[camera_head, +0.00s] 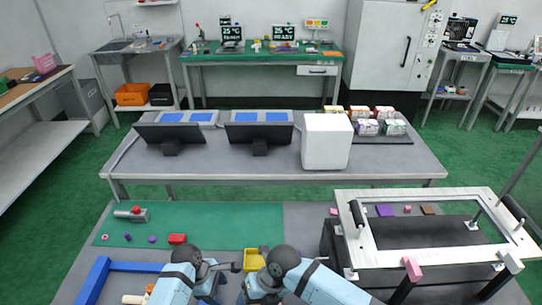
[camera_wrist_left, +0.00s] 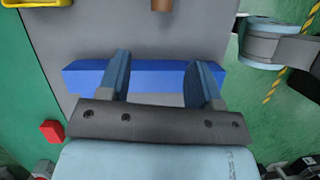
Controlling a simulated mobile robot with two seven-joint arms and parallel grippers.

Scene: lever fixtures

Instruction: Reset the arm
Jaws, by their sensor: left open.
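I cannot tell which part is the arm the task names. A lever-like black bar with a pink tip (camera_head: 412,268) stands tilted by a white frame fixture (camera_head: 455,253) at the lower right of the head view. A blue bar (camera_head: 95,280) lies at the lower left; a blue bar (camera_wrist_left: 155,75) also shows in the left wrist view. There my left gripper (camera_wrist_left: 163,65) is open and empty, its fingers apart over that bar; contact cannot be told. In the head view my arms hide the gripper tips. My right gripper cannot be made out.
A red block (camera_head: 177,239) and small parts lie on the green mat (camera_head: 225,220). A yellow piece (camera_head: 252,260) sits between my arms. Behind stands a grey table (camera_head: 230,165) with monitors and a white box (camera_head: 326,141). The mat's middle is clear.

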